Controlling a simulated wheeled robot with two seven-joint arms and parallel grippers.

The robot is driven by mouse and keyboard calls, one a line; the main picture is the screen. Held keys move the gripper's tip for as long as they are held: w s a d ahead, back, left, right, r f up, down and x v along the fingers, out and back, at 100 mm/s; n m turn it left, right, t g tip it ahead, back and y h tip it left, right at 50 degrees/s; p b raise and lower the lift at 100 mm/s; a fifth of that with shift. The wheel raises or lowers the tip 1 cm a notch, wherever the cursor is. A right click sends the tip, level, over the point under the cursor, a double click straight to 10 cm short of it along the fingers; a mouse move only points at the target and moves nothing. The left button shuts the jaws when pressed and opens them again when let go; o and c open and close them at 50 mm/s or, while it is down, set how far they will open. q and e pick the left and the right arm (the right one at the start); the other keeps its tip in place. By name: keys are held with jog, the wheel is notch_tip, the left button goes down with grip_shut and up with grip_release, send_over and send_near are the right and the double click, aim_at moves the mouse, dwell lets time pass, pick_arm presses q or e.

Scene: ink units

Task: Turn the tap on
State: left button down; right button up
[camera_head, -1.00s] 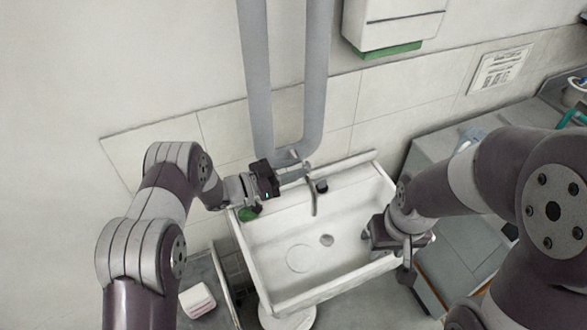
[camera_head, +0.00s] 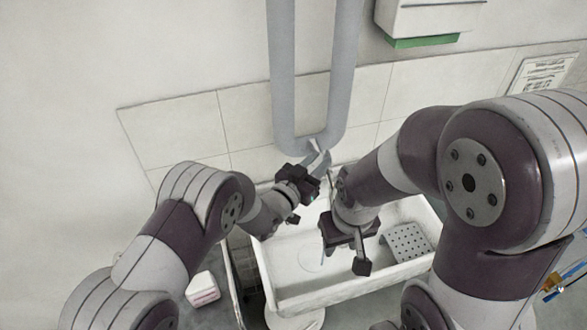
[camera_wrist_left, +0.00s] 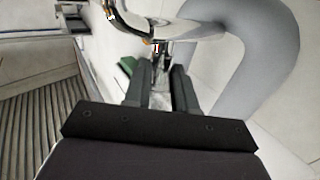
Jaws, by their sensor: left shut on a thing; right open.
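The tap (camera_head: 319,160) is at the back of the white sink (camera_head: 340,293), below the grey pipes. In the left wrist view it is shiny metal with a small red mark (camera_wrist_left: 155,47). My left gripper (camera_head: 314,174) is at the tap, shut on its handle (camera_wrist_left: 160,98), which shows between the two dark fingers in the left wrist view. The spout is mostly hidden behind my grippers in the head view. My right gripper (camera_head: 346,256) is open and empty over the middle of the basin, hiding part of it.
Two thick grey pipes (camera_head: 284,85) joined in a U hang down the wall just behind the tap. A perforated tray (camera_head: 408,243) lies at the sink's right. A white box (camera_head: 202,288) stands left of the sink. A white wall unit (camera_head: 430,16) hangs above.

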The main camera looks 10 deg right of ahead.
pick_arm(q)
jog(key=n+t+y+b, duration=0.1)
jog(key=n+t+y, duration=0.1)
jog(key=n+t+y+b, duration=0.1)
jog(key=shift+s+d+b, duration=0.35)
jog(key=shift+d, duration=0.05)
jog(key=shift+d+r+n+t+y+b, duration=0.1)
jog(key=shift+r+n+t+y+b, duration=0.1)
jog(key=shift+n+t+y+b, duration=0.3)
jog(key=shift+r, duration=0.1)
jog(key=c, duration=0.9)
grip_release()
jog(key=shift+s, duration=0.1)
